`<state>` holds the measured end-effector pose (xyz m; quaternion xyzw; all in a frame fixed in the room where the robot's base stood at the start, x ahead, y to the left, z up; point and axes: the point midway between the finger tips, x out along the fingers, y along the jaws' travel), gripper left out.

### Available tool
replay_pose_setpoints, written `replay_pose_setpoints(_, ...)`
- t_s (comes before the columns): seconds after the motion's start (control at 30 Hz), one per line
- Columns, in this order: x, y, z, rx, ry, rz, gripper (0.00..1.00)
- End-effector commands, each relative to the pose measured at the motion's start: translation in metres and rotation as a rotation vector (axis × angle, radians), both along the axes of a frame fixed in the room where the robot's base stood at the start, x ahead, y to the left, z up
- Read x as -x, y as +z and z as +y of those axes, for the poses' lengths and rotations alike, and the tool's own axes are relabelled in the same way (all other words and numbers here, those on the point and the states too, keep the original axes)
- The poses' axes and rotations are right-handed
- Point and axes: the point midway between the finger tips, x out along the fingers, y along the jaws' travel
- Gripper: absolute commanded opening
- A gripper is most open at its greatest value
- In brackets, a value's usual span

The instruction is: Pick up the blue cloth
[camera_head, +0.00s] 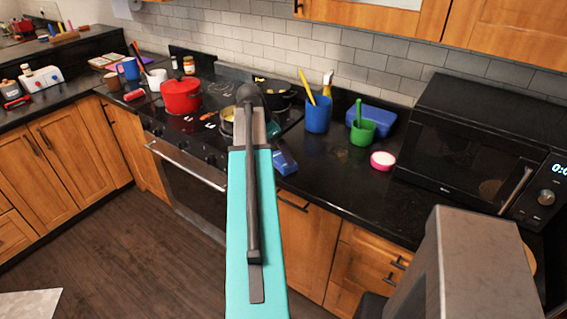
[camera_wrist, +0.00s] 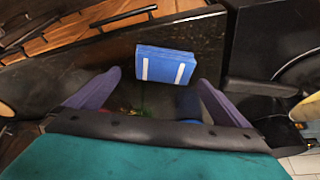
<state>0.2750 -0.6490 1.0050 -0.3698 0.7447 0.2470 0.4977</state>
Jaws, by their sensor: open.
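The blue cloth (camera_head: 285,160) is a folded pad with white stripes. It lies on the black counter near the front edge, just right of the stove and partly behind my arm in the head view. In the wrist view the cloth (camera_wrist: 164,66) is beyond my fingertips, roughly centred between them. My gripper (camera_wrist: 160,82) is open, with its two purple-grey fingers spread and nothing between them touching the cloth. In the head view my arm hides the fingers. The height of the gripper above the counter is hard to tell.
A blue cup (camera_head: 317,114), a green cup (camera_head: 362,132), a blue tub (camera_head: 372,119) and a pink-rimmed bowl (camera_head: 382,160) stand right of the cloth. The microwave (camera_head: 470,145) is further right. A red pot (camera_head: 181,96) and a dark pan (camera_head: 277,95) sit on the stove.

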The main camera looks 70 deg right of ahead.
Motion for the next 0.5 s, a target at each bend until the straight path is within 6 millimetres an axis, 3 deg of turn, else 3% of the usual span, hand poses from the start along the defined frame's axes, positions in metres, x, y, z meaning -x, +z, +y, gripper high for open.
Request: replay_pose_setpoints(0.5, 0.003, -0.025, -0.011, -0.002, -0.002, 0.001, 1.0)
